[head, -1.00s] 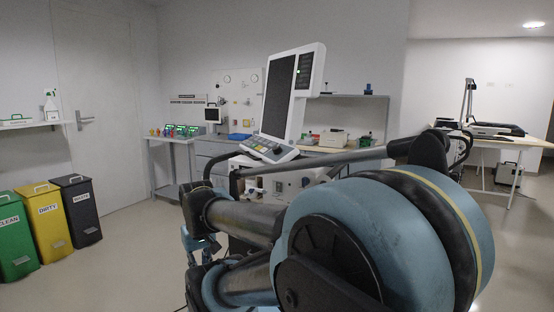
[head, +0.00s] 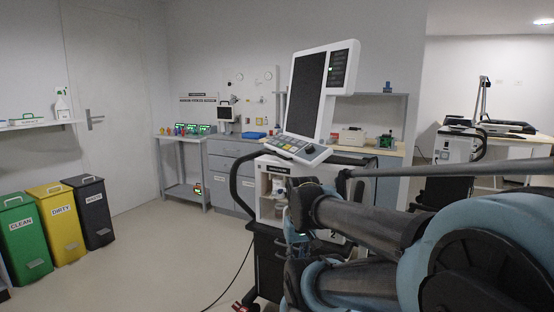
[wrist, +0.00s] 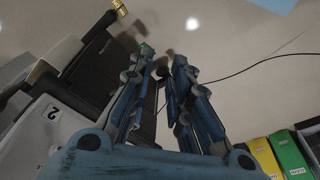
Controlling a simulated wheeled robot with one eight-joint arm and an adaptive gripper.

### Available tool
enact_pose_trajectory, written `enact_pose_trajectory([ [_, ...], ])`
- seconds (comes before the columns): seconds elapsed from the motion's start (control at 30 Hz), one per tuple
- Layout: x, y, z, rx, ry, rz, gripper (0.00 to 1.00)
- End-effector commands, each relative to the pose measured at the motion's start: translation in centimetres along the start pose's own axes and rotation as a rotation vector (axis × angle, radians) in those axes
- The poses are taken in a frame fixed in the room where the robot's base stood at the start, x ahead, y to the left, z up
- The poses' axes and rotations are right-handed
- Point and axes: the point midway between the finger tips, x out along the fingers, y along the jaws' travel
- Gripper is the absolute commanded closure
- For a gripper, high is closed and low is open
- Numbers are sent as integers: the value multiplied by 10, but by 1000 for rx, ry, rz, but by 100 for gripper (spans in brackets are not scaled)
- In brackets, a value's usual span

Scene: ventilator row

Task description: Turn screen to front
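The screen (head: 306,92) is a dark panel in a white frame with a strip of controls on its right edge. It stands tilted on top of a ventilator cart (head: 268,205), above a grey keypad panel (head: 298,148). The dark face is turned obliquely toward the left of the head view. In the wrist view the cart's white side with a "2" (wrist: 50,112) shows at left, and the screen cannot be made out. My gripper (wrist: 162,58) has its fingers apart with nothing between them, beside the cart. In the head view my arm mostly hides it.
A black cart handle (head: 236,180) stands out at the left, and a cable (head: 232,280) trails on the floor. Green, yellow and black bins (head: 60,222) stand at far left. A workbench (head: 228,150) lines the back wall.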

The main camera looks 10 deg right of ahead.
Motion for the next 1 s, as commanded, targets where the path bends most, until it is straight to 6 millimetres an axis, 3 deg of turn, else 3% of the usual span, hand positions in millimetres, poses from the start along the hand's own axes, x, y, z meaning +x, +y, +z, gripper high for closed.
enact_pose_trajectory([
  [0.27, -9, 2, 5, -11, 8, 13, 82],
  [0.43, -23, 21, -17, -70, -13, 96, 82],
  [0.7, -61, 43, -84, -214, -39, 322, 82],
  [1.0, -100, 42, -176, -348, -23, 587, 82],
])
